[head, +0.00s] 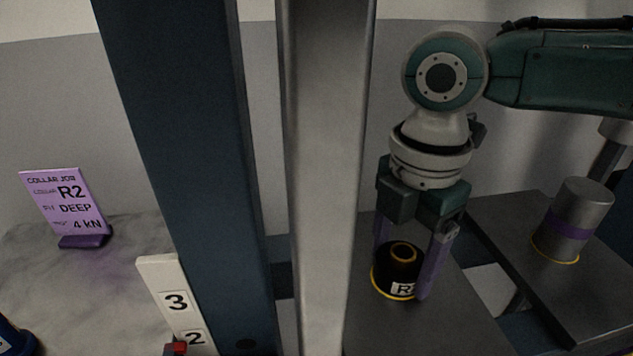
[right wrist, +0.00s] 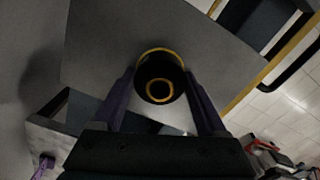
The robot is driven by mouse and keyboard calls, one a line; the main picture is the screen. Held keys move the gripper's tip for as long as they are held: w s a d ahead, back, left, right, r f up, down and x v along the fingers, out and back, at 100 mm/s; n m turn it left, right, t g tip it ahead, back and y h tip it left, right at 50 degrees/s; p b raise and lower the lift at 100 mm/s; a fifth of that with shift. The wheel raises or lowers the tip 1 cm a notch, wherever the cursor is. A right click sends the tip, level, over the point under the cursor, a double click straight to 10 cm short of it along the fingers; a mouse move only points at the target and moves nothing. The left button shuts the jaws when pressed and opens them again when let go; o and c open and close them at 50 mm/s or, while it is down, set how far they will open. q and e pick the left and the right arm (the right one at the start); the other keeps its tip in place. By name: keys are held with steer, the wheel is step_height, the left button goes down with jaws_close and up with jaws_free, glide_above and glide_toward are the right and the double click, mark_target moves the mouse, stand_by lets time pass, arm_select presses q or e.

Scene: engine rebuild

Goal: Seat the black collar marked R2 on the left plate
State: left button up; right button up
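The black collar (head: 397,268) has a gold ring on top and a white label whose visible part reads R; the rest is partly covered by a finger. It stands upright at a yellow ring on the dark left plate (head: 430,325); whether it touches the plate is hard to tell. My right gripper (head: 408,272) points down with its purple fingers on both sides of the collar, seemingly touching it. In the right wrist view the collar (right wrist: 160,80) sits between the two fingertips, inside the yellow ring's outline. My left gripper is not in view.
A grey cylinder with a purple band (head: 573,218) stands in a yellow ring on the right plate (head: 515,235). A dark blue post (head: 185,140) and a grey column (head: 328,180) block the middle. A numbered scale (head: 170,290) and a purple job card (head: 65,205) are left.

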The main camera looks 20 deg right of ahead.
steer(key=o, duration=0.4)
